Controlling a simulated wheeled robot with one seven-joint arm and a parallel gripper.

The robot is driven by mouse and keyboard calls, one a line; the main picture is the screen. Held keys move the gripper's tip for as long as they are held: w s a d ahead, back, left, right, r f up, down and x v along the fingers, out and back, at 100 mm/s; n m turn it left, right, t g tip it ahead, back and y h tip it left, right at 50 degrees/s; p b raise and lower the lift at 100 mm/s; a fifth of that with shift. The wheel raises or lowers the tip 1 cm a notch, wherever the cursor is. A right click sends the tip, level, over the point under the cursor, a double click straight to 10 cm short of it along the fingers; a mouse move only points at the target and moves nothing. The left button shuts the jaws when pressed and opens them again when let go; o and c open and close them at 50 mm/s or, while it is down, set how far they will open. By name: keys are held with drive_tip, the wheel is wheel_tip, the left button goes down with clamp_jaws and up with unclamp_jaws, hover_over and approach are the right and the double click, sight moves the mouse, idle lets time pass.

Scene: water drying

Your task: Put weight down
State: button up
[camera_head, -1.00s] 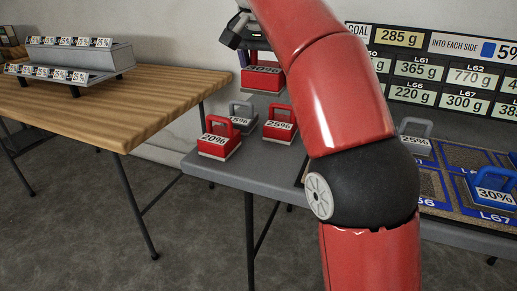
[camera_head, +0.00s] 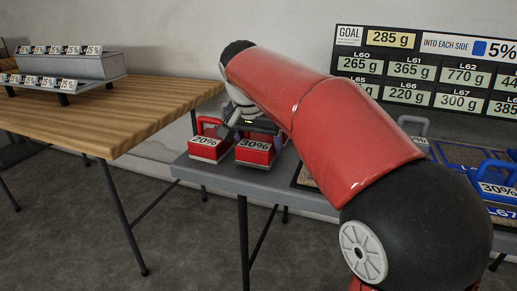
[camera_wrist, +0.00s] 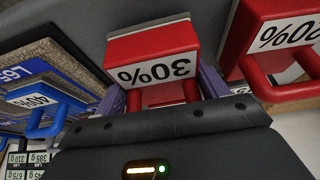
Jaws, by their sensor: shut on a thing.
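The red 30% weight (camera_head: 255,152) is held by its handle in my gripper (camera_head: 246,121). It is low at the left part of the grey table (camera_head: 268,184), just right of the red 20% weight (camera_head: 208,146). I cannot tell whether its base touches the table top. In the wrist view the red 30% weight (camera_wrist: 155,58) hangs between the purple fingers of my gripper (camera_wrist: 160,98), its label upside down. The red 20% weight (camera_wrist: 285,38) is close beside it on the right there.
A blue 30% weight (camera_head: 497,183) stands at the right on a blue-marked mat, with a grey weight (camera_head: 414,128) behind. A board of gram readings (camera_head: 425,70) is at the back. A wooden table (camera_head: 130,108) with a grey rack (camera_head: 70,68) is at left.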

drive_tip(key=shift+f, duration=0.5)
drive_tip(key=shift+f, duration=0.2)
drive_tip(key=o, duration=1.4)
drive_tip(key=p+v, duration=0.2)
drive_tip(key=v, duration=1)
drive_tip(key=shift+r, duration=0.2)
